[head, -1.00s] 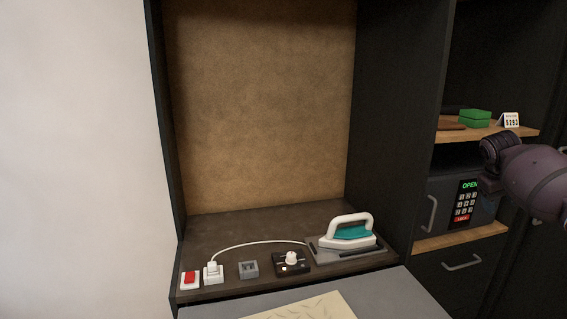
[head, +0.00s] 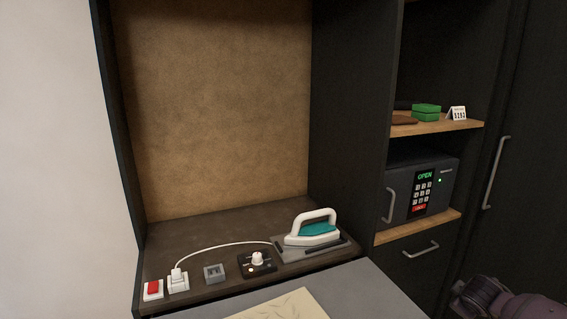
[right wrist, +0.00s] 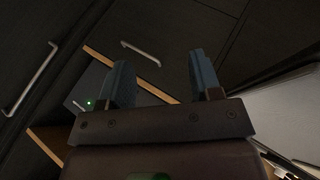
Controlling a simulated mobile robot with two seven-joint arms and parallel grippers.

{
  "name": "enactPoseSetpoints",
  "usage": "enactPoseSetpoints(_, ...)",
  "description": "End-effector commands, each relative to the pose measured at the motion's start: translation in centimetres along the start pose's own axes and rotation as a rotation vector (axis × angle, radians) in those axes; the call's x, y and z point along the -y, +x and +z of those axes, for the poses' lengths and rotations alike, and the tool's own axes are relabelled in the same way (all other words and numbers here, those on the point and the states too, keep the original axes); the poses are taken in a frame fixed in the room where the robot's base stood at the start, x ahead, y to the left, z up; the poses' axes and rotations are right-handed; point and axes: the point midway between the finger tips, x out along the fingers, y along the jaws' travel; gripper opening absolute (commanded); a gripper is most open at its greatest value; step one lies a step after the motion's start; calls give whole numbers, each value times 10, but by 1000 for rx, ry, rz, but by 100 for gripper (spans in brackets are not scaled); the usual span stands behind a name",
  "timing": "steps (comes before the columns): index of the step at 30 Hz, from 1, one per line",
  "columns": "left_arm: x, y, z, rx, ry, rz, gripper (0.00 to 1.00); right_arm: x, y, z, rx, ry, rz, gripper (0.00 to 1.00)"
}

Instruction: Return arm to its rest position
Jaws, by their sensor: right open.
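My right arm shows at the bottom right corner of the head view, low and in front of the dark cabinet; its fingers are outside that view. In the right wrist view my right gripper (right wrist: 160,82) is open, with two blue-grey fingers apart and nothing between them. Dark cabinet fronts (right wrist: 200,25) lie beyond the fingers. My left gripper is not in view.
A black safe (head: 447,187) reading OPEN sits on a wooden shelf. A long door handle (head: 497,172) is at right.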

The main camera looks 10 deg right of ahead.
Motion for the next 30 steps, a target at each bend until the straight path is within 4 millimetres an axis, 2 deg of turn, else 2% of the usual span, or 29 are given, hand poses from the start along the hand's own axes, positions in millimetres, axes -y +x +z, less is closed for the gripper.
enactPoseSetpoints(1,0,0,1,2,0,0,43,14,-2,16,-24,-21,-5,58)
enactPoseSetpoints(8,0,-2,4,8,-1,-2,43,65,-28,67,-172,-113,-26,58)
enactPoseSetpoints(15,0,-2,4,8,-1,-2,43,111,-74,110,-325,-191,-63,58)
enactPoseSetpoints(28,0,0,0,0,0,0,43,156,-141,147,-494,-264,-121,58)
enactPoseSetpoints(30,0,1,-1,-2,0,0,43,166,-141,144,-500,-224,-127,58)
